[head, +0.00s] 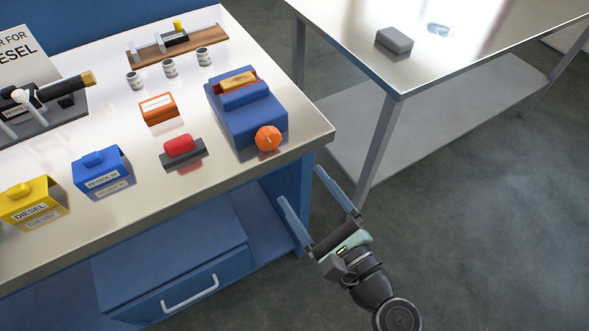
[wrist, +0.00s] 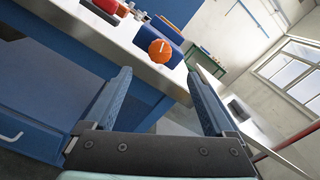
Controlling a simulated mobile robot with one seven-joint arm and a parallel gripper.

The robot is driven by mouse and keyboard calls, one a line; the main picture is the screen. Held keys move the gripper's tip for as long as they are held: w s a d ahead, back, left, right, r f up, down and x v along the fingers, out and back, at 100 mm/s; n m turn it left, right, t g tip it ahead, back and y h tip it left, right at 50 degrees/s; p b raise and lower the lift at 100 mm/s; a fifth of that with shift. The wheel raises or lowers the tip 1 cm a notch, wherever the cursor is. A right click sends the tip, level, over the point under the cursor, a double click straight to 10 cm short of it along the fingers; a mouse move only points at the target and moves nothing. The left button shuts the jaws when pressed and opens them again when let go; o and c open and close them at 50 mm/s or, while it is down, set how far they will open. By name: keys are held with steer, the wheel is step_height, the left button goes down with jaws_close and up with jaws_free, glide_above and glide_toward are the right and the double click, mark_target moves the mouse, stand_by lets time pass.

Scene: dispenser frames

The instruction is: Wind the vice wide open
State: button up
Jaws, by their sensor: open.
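The blue vice (head: 247,118) stands at the right front corner of the steel-topped bench. Its orange round knob (head: 268,138) faces the bench's front edge and has a pale line on it. A yellow-brown block (head: 238,81) lies in the top of the vice, between its jaws. In the wrist view the knob (wrist: 160,50) shows just beyond and between my fingertips, with the blue vice body (wrist: 172,30) behind it. My gripper (head: 299,184) is open and empty, off the bench's front right corner, apart from the knob.
A red-handled block (head: 180,147) sits left of the vice, with an orange box (head: 158,107) behind it. Blue (head: 102,170) and yellow (head: 32,200) dispensers stand further left. A second steel table (head: 440,60) is at the right. Open floor lies around my arm.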

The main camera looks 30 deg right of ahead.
mark_target(271, 142)
steer(key=shift+s, duration=0.35)
steer(key=w+m+p, duration=0.1)
steer(key=w+p, duration=0.2)
steer(key=w, duration=0.1)
steer(key=w+m+p, duration=0.2)
steer(key=w+p, duration=0.1)
steer(key=w, duration=0.1)
steer(key=w+m+p, duration=0.2)
steer(key=w+p, duration=0.2)
steer(key=w, duration=0.1)
steer(key=shift+a+r, duration=0.1)
steer(key=shift+a, duration=0.05)
steer(key=shift+s, duration=0.1)
steer(key=c, duration=1.4)
